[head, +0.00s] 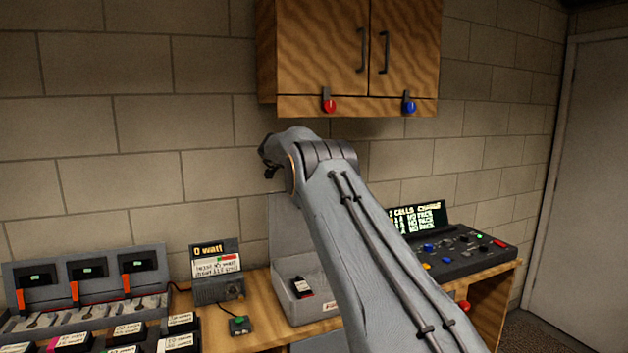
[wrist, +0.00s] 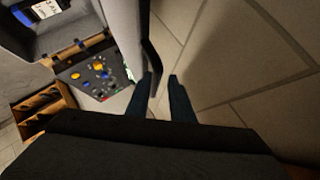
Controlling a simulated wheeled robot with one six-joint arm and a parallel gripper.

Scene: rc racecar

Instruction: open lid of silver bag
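The silver bag (head: 312,308) is a grey box on the wooden bench. Its lid (head: 288,225) stands raised, roughly upright, at the back. A small dark block with a white label (head: 301,287) lies inside. In the wrist view the lid (wrist: 124,30) is a grey panel left of my gripper (wrist: 160,77). The two fingers are apart, and a dark strip along the lid's edge reaches between them. I cannot tell whether a finger touches it. In the head view my arm covers part of the bag and lid, and my fingertips cannot be made out.
A control panel (head: 465,248) with a screen stands right of the bag. A watt display (head: 216,265) and a charger rack (head: 85,280) stand left. A wooden cabinet (head: 350,50) with hooks hangs above. The brick wall is close behind.

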